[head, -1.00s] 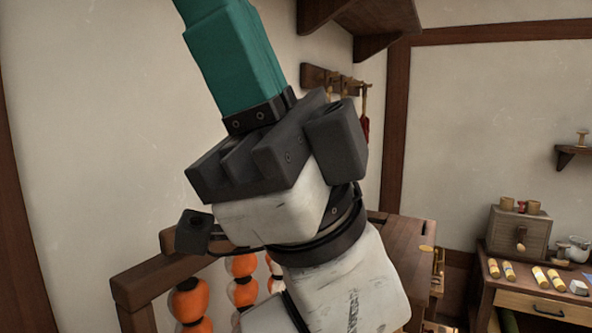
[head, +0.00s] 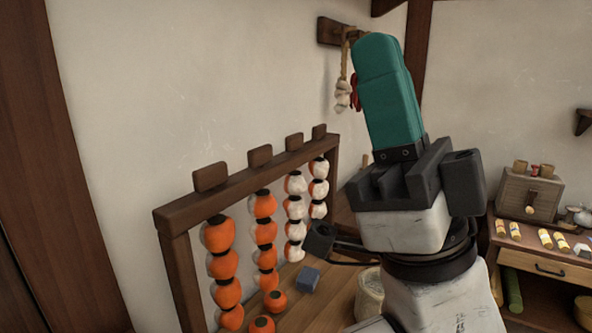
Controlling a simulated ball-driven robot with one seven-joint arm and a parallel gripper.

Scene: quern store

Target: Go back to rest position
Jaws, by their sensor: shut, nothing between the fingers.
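My gripper (head: 378,60) is raised in the right half of the head view, with its teal fingers pointing up and a little left. The fingers are together with nothing between them. It is in the air in front of the wall, clear of the wooden rack and the table. My white and dark wrist is below it and hides part of the scene behind.
A wooden rack (head: 245,183) with strings of orange and white beads stands left of my arm. A blue-grey block (head: 308,279) and loose orange pieces (head: 275,301) lie beside it. A wall peg rail (head: 335,32) hangs behind my gripper. A side table (head: 545,268) stands right.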

